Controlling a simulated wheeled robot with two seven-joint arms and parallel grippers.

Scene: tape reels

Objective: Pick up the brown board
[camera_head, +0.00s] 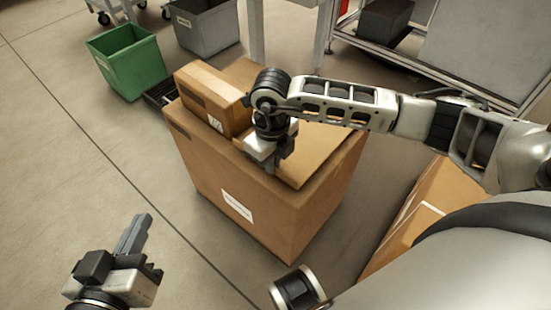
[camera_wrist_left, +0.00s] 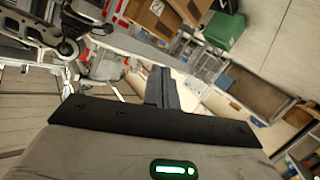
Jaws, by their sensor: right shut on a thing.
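The brown board (camera_head: 323,150) is a flat sheet lying over the open-topped area of a large brown cardboard box (camera_head: 255,205) in the head view. My right gripper (camera_head: 276,167) reaches down to the board's near edge and is shut on it. The arm hides part of the board, and its exact contact with the box rim cannot be told. My left gripper (camera_head: 138,238) is low at the left, away from the box, above the floor. Its fingers also show close together in the left wrist view (camera_wrist_left: 162,90), empty.
A smaller closed carton (camera_head: 212,95) sits on the big box's left part, beside the board. A green bin (camera_head: 126,62) and a grey bin (camera_head: 205,25) stand behind. Another carton (camera_head: 428,205) is at the right. The floor at the left is clear.

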